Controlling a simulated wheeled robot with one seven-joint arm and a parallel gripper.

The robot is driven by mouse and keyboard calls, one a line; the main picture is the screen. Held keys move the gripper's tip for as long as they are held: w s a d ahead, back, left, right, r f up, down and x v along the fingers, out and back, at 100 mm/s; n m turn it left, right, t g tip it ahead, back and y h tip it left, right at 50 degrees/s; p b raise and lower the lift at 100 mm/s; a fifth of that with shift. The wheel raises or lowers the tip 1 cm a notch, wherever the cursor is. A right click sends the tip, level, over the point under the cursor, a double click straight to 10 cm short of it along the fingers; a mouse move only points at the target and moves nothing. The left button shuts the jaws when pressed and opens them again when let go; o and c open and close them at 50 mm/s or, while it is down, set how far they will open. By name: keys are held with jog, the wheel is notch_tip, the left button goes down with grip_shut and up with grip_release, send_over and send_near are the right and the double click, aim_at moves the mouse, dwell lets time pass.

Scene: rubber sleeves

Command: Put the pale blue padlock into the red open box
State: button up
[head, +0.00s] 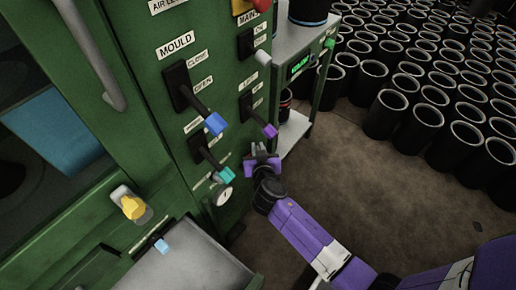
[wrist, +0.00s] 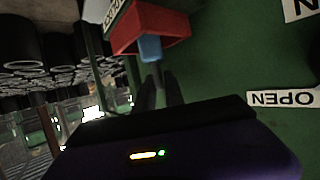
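A small pale blue piece, which looks like the padlock (head: 162,245), is at the green machine's lower front, just above the grey metal surface. Its shackle is too small to make out. Red box-like walls also show in the wrist view (wrist: 140,32), with a blue block (wrist: 150,48) in front; I cannot tell what this block is. My gripper (head: 259,149) is close to the panel's right side, below the purple-tipped lever.
Levers with blue (head: 215,123), purple (head: 270,131) and teal (head: 226,174) tips stick out of the panel.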

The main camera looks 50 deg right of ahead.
jog(key=shift+o, duration=1.1)
jog(key=shift+r, duration=0.15)
jog(key=shift+r+p, duration=0.15)
jog(key=shift+p, duration=0.15)
jog(key=v, duration=1.2)
jog(key=s+a+n+t+y, duration=0.2)
jog(key=s+a+n+y, duration=0.45)
jog(key=s+a, duration=0.5)
jog(key=s+a+r+n+t+y, duration=0.2)
jog(key=s+a+r+t, duration=0.1)
jog(key=s+r, duration=0.8)
notch_tip(320, 180, up, 4)
jog(key=shift+s+a+r+y, duration=0.25)
jog(key=shift+s+y, duration=0.1)
jog(key=shift+s, duration=0.05)
